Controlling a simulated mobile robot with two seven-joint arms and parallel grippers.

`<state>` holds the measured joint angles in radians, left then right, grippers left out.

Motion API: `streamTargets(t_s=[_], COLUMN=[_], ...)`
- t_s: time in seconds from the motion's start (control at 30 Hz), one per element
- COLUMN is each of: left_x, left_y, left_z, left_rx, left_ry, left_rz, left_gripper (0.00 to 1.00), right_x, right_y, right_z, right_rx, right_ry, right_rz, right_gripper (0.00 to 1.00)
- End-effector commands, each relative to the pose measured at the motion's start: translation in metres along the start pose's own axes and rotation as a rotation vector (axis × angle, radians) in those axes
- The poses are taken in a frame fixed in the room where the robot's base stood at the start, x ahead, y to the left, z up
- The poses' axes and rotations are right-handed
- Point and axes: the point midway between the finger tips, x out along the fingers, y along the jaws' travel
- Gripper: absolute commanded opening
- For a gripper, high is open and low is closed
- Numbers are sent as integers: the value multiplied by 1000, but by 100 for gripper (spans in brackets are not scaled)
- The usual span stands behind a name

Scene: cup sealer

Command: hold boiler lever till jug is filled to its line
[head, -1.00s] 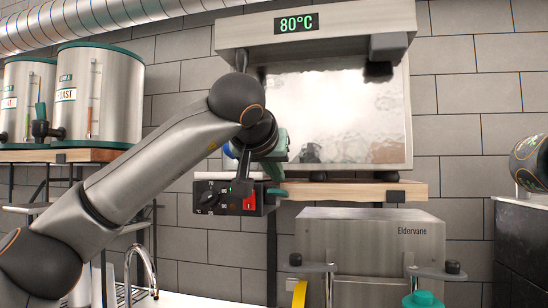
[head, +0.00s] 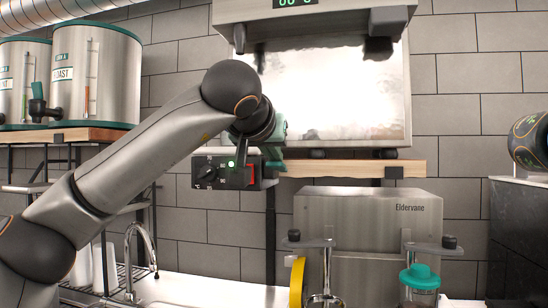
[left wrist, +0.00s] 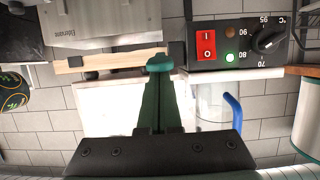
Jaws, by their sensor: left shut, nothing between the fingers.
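My left gripper (head: 273,163) is shut with nothing in it, and its dark green fingers also show in the left wrist view (left wrist: 160,66). It is just right of the boiler's control box (head: 235,173). The steel boiler (head: 335,95) stands on a wooden shelf. The clear jug (left wrist: 206,100), with its blue handle (left wrist: 234,110), appears in the left wrist view beside the fingers and partly behind the gripper body. Its fill line and water level cannot be made out. I cannot clearly pick out the lever. My right gripper is not in view.
The control box has a red switch (left wrist: 205,45), a dial (left wrist: 268,41) and a lit green lamp. Below the shelf (head: 350,170) is a steel Eldervane machine (head: 365,215). Steel urns (head: 95,75) stand at left. A tap (head: 145,245) is lower left.

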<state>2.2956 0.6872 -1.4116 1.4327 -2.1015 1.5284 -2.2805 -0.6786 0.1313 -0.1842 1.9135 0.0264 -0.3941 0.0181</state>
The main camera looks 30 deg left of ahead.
Motion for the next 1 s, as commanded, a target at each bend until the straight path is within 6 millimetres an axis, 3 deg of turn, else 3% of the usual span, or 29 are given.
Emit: streamTargets(t_s=[0.7, 1.0], left_x=[4, 5], left_y=[0, 0], left_z=[28, 34], left_rx=[1, 0], left_ry=[194, 190], left_rz=[1, 0], left_gripper=[0, 0], right_x=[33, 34], right_y=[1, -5], right_z=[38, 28], right_rx=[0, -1], right_ry=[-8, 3], right_rz=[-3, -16], right_gripper=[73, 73])
